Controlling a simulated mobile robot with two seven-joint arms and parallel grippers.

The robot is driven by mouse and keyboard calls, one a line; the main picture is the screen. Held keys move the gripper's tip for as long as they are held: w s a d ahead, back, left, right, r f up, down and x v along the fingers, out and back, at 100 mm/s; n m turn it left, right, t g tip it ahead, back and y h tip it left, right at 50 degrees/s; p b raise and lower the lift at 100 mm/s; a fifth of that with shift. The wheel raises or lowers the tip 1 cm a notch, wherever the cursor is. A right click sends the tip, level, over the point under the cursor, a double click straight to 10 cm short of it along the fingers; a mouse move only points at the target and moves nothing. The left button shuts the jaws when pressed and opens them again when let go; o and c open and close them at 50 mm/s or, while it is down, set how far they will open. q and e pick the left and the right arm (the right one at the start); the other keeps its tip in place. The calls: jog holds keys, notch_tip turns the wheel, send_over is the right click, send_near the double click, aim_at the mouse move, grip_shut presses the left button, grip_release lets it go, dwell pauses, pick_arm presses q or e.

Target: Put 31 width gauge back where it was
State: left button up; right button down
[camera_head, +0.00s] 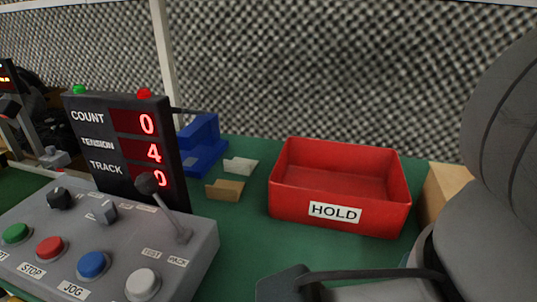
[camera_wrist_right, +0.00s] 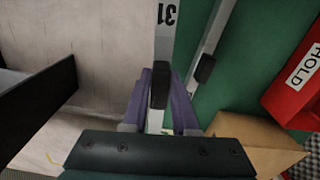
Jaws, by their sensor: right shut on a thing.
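The 31 width gauge (camera_wrist_right: 164,40) is a pale strip with "31" printed near the top of the right wrist view and a black grip at its near end. My right gripper (camera_wrist_right: 161,92) is shut on that black grip between its purple fingers. The strip points away from the hand, along the border between a pale surface and green. In the head view the gauge cannot be made out, and my right arm fills the right side. My left gripper is not in view.
A second pale strip with a black end (camera_wrist_right: 205,68) lies close to the right. The red HOLD bin (camera_head: 340,212) stands empty on the green table (camera_head: 245,235). A cardboard box (camera_wrist_right: 255,145) is near the hand. A control panel (camera_head: 115,235) stands left.

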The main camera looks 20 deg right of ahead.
jog(key=shift+s+a+f+m, duration=0.1)
jog(key=shift+s+f+m, duration=0.1)
jog(key=shift+f, duration=0.25)
jog(key=shift+s+f+m, duration=0.1)
jog(key=shift+f+m, duration=0.1)
jog(key=shift+f, duration=0.2)
jog(key=shift+w+f+b, duration=0.15)
jog(key=shift+b, duration=0.15)
jog(key=shift+m, duration=0.3)
jog(key=w+d+b, duration=0.1)
jog(key=w+d, duration=0.2)
jog(key=w, duration=0.2)
jog(key=w+d+f+b, duration=0.1)
jog(key=w+d, duration=0.2)
jog(key=w, duration=0.2)
jog(key=w+d+b, duration=0.1)
jog(key=w+d, duration=0.2)
jog(key=w, duration=0.2)
jog(key=shift+d+f, duration=0.25)
jog(key=shift+f, duration=0.1)
jog(key=shift+s+a+f, duration=0.1)
jog(key=shift+f, duration=0.45)
notch_tip(320, 180, down, 4)
jog(key=shift+r+b, duration=0.1)
jog(key=shift+b, duration=0.9)
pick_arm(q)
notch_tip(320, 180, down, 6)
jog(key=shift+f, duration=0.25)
